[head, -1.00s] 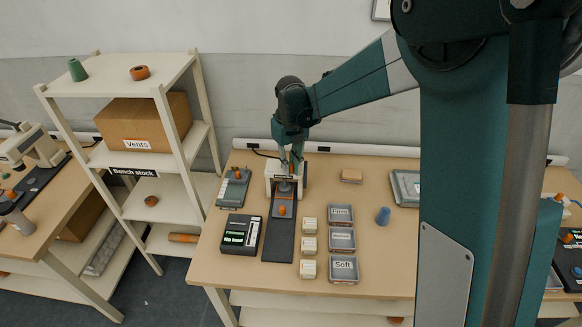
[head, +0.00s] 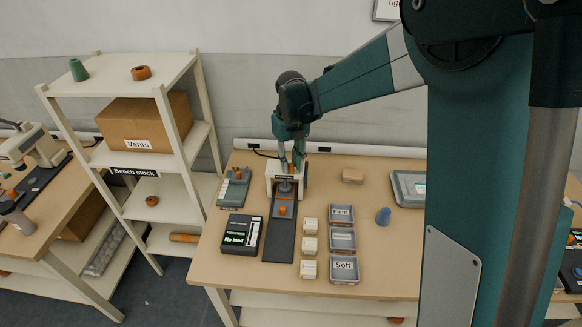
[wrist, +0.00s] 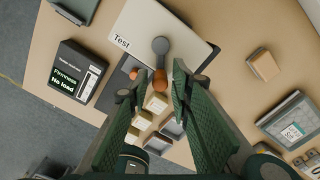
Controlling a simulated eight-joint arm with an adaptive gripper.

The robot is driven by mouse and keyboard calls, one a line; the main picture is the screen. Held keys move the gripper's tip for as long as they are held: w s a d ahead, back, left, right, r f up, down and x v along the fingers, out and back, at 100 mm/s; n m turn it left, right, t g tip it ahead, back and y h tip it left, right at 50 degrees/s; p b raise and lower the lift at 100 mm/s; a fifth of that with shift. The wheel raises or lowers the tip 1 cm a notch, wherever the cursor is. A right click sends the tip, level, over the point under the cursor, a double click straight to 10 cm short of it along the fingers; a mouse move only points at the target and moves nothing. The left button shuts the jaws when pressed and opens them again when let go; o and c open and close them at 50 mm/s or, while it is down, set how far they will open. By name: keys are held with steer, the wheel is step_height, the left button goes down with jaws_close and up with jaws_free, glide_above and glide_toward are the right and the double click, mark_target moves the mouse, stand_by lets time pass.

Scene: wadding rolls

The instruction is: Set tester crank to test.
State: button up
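The tester (head: 271,182) is a pale press frame on the bench, with a dark base strip (head: 280,240) in front. In the wrist view its pale top (wrist: 185,22) carries the word "Test" at the left. The crank (wrist: 161,52) is a grey arm pointing down the picture, away from that word's side, with an orange knob (wrist: 159,83) at its end. My gripper (wrist: 157,86) is open, pointing down over the tester, its green fingers either side of the knob. Contact with the knob cannot be told. The knob is partly hidden in the head view.
A firmness display (head: 241,235) reading "No load" stands left of the strip.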

step_height(320, 180, up, 10)
steer(key=shift+r, duration=0.25)
stand_by(0.3)
stand_by(0.4)
